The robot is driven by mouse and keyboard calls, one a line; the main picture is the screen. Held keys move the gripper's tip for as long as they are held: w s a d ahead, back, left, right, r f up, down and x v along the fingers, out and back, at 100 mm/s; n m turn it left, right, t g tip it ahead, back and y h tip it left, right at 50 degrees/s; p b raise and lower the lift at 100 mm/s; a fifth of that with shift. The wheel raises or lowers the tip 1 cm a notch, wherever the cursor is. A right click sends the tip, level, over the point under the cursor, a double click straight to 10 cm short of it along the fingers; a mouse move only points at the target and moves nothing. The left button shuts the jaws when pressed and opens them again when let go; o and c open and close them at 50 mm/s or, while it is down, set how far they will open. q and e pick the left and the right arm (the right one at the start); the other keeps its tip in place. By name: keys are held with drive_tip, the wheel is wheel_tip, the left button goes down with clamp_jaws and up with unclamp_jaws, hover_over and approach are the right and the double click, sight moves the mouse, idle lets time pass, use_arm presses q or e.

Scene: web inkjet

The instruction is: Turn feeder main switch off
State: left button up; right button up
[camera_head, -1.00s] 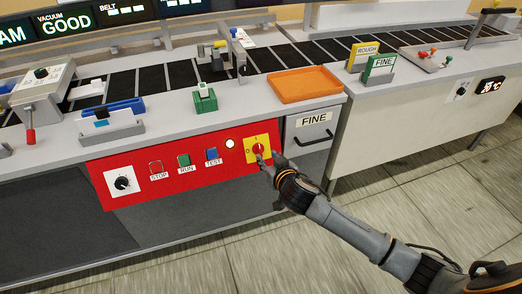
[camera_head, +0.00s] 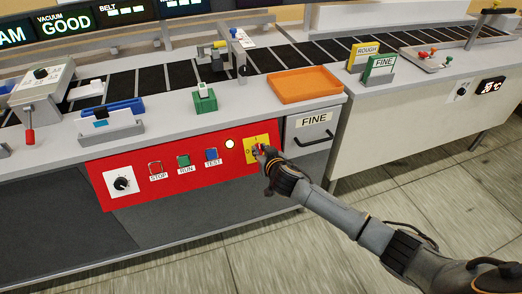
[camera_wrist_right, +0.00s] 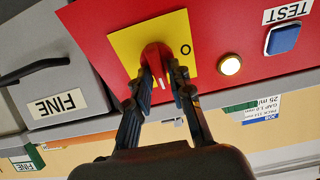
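The feeder main switch is a red rotary knob (camera_wrist_right: 156,56) on a yellow plate (camera_wrist_right: 182,38), marked I and O, at the right end of the red panel. It also shows in the head view as a yellow plate (camera_head: 250,143), with the knob largely hidden by my gripper. The knob's white mark points down in the wrist view, away from the O at its right. My right gripper (camera_wrist_right: 162,82) has one finger on each side of the knob and looks shut on it; in the head view it (camera_head: 263,152) covers the knob. My left gripper is not in view.
The red panel (camera_head: 135,160) also carries a black dial (camera_head: 121,184), STOP, RUN and TEST buttons and a lit lamp (camera_head: 230,144). A grey FINE drawer (camera_head: 312,135) with a black handle is right of the switch. An orange tray (camera_head: 304,85) sits above.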

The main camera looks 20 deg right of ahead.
clamp_jaws()
drive_tip(key=shift+n, duration=0.3)
drive_tip(key=n+p, duration=0.2)
drive_tip(key=n, duration=0.1)
drive_tip(key=shift+r+n+y, duration=0.1)
drive_tip(key=shift+n+y, duration=0.2)
drive_tip(key=n+p, duration=0.2)
drive_tip(key=n, duration=0.1)
drive_tip(key=n+p, duration=0.1)
drive_tip(key=n, duration=0.1)
drive_tip(key=shift+s+a+n+y+p, duration=0.1)
drive_tip(key=shift+a+n+y+p, duration=0.1)
drive_tip(key=shift+n+y+p, duration=0.15)
drive_tip(key=n+g+p, duration=0.1)
drive_tip(key=n+p, duration=0.1)
drive_tip(key=n, duration=0.2)
drive_tip(key=shift+n+p, duration=0.3)
drive_tip(key=shift+n, duration=0.05)
drive_tip(key=shift+s+a+f+n+p, duration=0.15)
drive_tip(key=shift+n+p, duration=0.35)
drive_tip(key=shift+n, duration=0.5)
drive_tip(key=shift+w+d+f+n+p, duration=0.1)
drive_tip(key=shift+f+n+p, duration=0.25)
drive_tip(key=shift+n, duration=0.65)
drive_tip(key=shift+s+g, duration=0.1)
drive_tip(key=shift+g, duration=0.2)
drive_tip(key=o, duration=0.5)
unclamp_jaws()
drive_tip(key=shift+r, duration=0.1)
